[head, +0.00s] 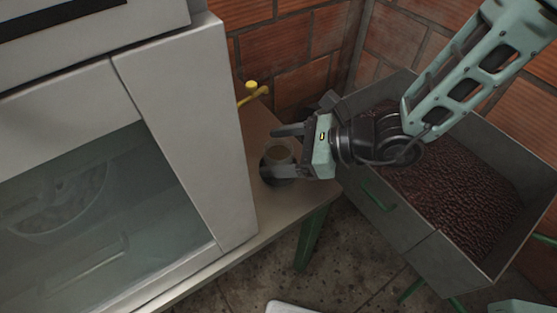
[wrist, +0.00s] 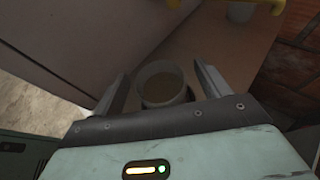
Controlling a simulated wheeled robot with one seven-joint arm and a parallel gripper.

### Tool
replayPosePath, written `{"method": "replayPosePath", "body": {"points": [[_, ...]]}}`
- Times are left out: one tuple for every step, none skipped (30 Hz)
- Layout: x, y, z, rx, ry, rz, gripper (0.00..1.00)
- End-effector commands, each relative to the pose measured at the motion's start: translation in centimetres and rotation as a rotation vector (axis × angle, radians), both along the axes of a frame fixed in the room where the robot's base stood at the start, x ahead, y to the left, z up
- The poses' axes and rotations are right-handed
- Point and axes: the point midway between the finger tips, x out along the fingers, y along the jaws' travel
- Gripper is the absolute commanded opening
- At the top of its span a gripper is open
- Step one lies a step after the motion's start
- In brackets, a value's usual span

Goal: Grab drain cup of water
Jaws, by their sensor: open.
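The drain cup (head: 279,155) is a small grey cup standing upright on the table beside the white cabinet. In the wrist view the cup (wrist: 162,86) holds brownish liquid. My gripper (head: 283,152) is open, with one finger on each side of the cup. In the wrist view the fingers (wrist: 160,84) show a small gap to the cup on the right, and the left gap is narrow. The cup's lower part is partly hidden by my near finger in the head view.
The white cabinet (head: 190,110) with a glass front stands close on the left. A yellow valve handle (head: 251,90) is behind the cup. A metal bin (head: 400,215) of dark red beans stands right of the table (head: 262,213). Brick walls (head: 300,45) close the back.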

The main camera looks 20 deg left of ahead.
Motion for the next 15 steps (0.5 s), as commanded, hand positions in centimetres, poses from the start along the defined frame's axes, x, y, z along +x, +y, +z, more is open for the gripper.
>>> {"method": "replayPosePath", "body": {"points": [[-0.01,0.21,-0.11,0.0,0.0,0.0,0.76],[0.0,0.26,-0.13,0.0,0.001,-0.001,0.76],[0.01,0.28,-0.14,0.0,0.001,-0.001,0.76],[0.01,0.27,-0.12,0.0,0.001,-0.001,0.76],[0.01,0.27,-0.12,0.0,0.001,-0.001,0.76],[0.01,0.26,-0.12,0.0,0.001,-0.001,0.76],[0.01,0.26,-0.12,0.0,0.001,-0.001,0.76],[0.01,0.25,-0.11,0.0,0.001,-0.001,0.73],[0.0,0.25,-0.11,0.0,0.001,-0.001,0.62],[0.0,0.25,-0.11,-0.001,0.0,-0.001,0.54],[0.0,0.24,-0.11,0.0,0.001,-0.001,0.45],[0.0,0.24,-0.11,0.0,0.001,-0.001,0.34],[0.0,0.24,-0.11,0.0,0.001,-0.001,0.28],[0.0,0.24,-0.11,0.0,0.001,-0.001,0.28],[0.0,0.24,-0.09,0.0,0.001,-0.001,0.28]]}}
